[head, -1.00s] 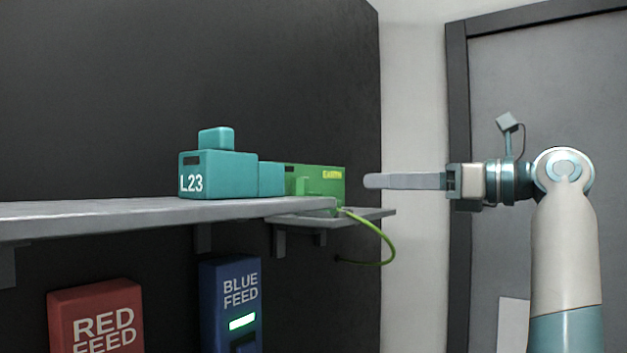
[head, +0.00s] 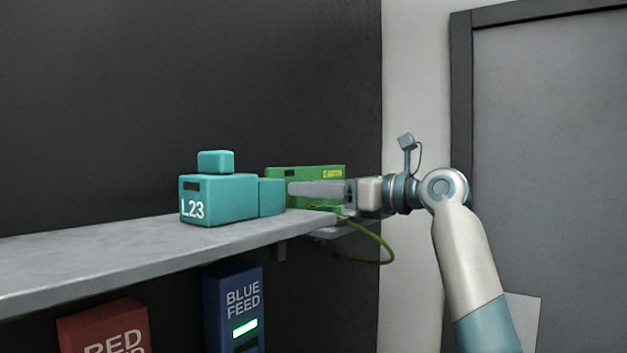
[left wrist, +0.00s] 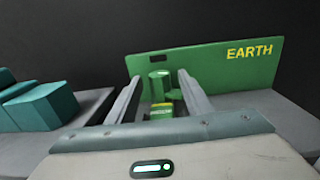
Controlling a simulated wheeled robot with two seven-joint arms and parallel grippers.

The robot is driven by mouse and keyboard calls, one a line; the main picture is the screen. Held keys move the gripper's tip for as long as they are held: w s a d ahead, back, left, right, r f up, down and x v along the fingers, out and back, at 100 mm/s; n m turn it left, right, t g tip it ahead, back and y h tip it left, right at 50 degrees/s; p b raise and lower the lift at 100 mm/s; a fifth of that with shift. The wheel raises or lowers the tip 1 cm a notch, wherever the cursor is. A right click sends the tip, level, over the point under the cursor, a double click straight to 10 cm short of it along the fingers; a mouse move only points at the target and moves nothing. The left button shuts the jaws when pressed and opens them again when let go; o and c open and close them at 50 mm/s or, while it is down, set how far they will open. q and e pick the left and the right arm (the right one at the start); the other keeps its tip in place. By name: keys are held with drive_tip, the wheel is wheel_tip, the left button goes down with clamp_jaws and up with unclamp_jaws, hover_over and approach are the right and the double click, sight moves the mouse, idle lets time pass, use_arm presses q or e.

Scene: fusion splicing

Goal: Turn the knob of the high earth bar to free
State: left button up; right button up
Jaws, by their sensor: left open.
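The green earth bar (head: 310,173) marked EARTH stands on the shelf's far end, and its back plate also shows in the left wrist view (left wrist: 215,62). In the left wrist view a green upright knob (left wrist: 158,82) stands before the plate, with a yellow-marked green part (left wrist: 162,109) at its foot. My left gripper (head: 292,188) is at the front of the earth bar. Its two fingers (left wrist: 158,78) are open, one on each side of the knob in that view; I see no clear contact. In the head view the gripper hides the knob. My right gripper is in neither view.
A teal box marked L23 (head: 225,200) with a smaller block on top sits left of the earth bar on the grey shelf (head: 120,250). A green cable (head: 385,250) loops below my gripper. Red (head: 105,325) and blue feed boxes (head: 232,295) hang below.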

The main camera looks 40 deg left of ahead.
use_arm(q)
drive_tip(key=shift+a, duration=0.1)
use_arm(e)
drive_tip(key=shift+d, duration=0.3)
use_arm(q)
drive_tip(key=c, duration=1.1)
drive_tip(key=shift+o, duration=0.2)
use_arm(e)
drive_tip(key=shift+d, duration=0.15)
